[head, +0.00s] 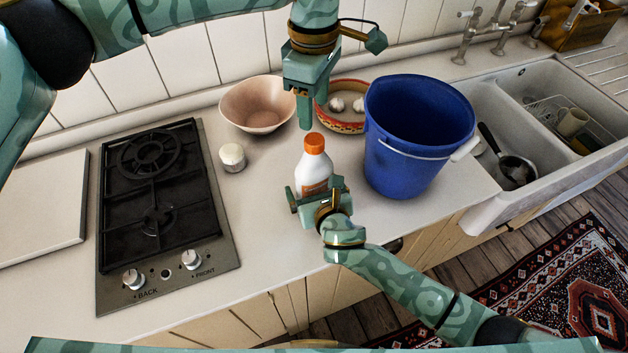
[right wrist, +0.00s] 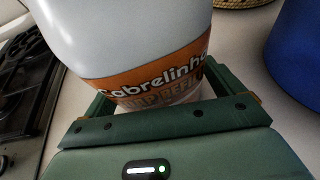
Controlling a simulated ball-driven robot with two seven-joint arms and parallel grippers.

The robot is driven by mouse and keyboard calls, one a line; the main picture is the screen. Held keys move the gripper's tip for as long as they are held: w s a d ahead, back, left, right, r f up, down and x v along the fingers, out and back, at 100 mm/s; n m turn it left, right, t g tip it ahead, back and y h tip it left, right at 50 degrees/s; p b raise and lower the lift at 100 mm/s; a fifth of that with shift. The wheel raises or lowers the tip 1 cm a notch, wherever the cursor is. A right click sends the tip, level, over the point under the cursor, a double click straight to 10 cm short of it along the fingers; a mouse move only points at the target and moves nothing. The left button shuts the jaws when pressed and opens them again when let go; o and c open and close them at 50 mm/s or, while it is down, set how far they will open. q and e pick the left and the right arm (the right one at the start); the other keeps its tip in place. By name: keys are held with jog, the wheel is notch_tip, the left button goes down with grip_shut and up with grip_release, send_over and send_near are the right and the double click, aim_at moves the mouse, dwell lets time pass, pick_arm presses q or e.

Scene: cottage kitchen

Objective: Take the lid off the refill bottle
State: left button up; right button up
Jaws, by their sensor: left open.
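The refill bottle (head: 313,172) is white with an orange label and stands upright on the counter. Its orange lid (head: 314,143) is on top. My right gripper (head: 317,195) is around the lower part of the bottle from the front. In the right wrist view, the bottle (right wrist: 135,40) sits between its green fingers (right wrist: 160,105), which appear to touch it on both sides; the lid is out of that view. My left gripper (head: 309,108) is open, pointing down above and slightly behind the lid, apart from it and empty.
A blue bucket (head: 410,140) stands close right of the bottle. Behind are a pink bowl (head: 258,104) and a patterned bowl (head: 342,125) holding white bulbs. A small white-topped jar (head: 232,158) and gas hob (head: 160,210) are left. The sink (head: 478,110) is right.

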aim_at(315, 139)
jog(key=c, duration=1.5)
pick_arm(q)
jog(key=shift+m, duration=0.3)
pick_arm(e)
jog(key=shift+c, duration=0.9)
pick_arm(q)
jog(key=m, duration=0.5)
jog(key=shift+s+m, duration=0.1)
jog(key=shift+m, duration=0.3)
jog(key=m, duration=0.6)
jog(key=shift+m, duration=0.3)
jog(key=shift+f+m, duration=0.3)
jog(key=shift+f, duration=0.05)
notch_tip(315, 139, down, 7)
jog(key=shift+f, duration=0.15)
jog(key=shift+c, duration=0.2)
